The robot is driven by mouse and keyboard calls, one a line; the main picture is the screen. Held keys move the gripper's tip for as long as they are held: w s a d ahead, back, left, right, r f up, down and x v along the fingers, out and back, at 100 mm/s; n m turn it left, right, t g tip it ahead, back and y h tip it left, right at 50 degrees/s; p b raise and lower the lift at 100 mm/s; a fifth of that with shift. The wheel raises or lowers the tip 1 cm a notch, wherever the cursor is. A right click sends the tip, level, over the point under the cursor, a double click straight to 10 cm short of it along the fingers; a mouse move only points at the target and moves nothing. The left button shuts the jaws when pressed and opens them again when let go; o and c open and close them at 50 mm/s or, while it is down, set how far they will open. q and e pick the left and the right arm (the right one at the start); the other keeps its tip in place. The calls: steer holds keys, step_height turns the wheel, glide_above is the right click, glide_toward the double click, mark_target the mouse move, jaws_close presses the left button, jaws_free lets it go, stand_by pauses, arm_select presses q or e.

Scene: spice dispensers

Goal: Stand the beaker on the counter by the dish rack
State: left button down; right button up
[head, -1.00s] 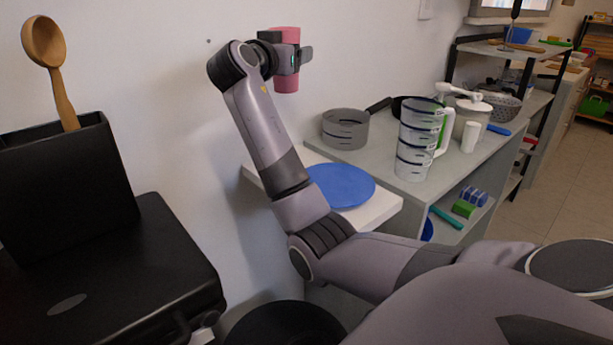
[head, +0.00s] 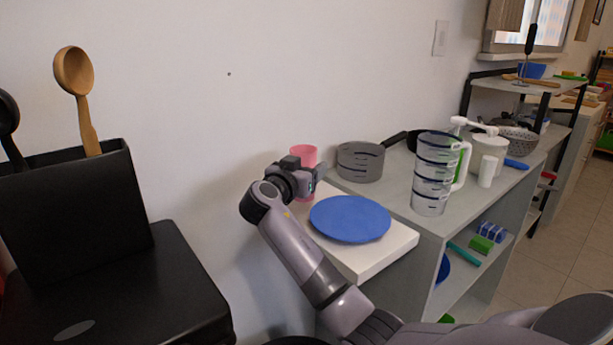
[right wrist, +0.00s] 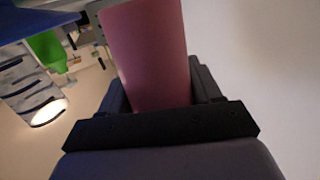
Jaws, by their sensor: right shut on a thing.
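The pink beaker (head: 303,155) is upright in my right gripper (head: 308,180), near the wall behind the blue plate. The gripper is shut around it and hides part of its side. The beaker also shows close up between the fingers in the right wrist view (right wrist: 148,55). I cannot tell whether its base touches the white slab (head: 385,258) beneath. The grey counter (head: 395,190) runs along the wall to the right. I cannot pick out a dish rack with certainty; a black-framed shelf rack (head: 467,98) stands farther right. My left gripper is not in view.
The blue plate (head: 350,218) lies on the slab. A grey slotted pan (head: 360,162), a clear measuring jug (head: 432,180) and a white cup (head: 488,170) stand on the counter. A black case (head: 130,285) and utensil holder (head: 75,210) are at left.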

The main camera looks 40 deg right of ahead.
steer(key=shift+f, duration=0.95)
steer(key=shift+f, duration=0.15)
steer(key=o, duration=1.1)
steer(key=shift+c, duration=0.2)
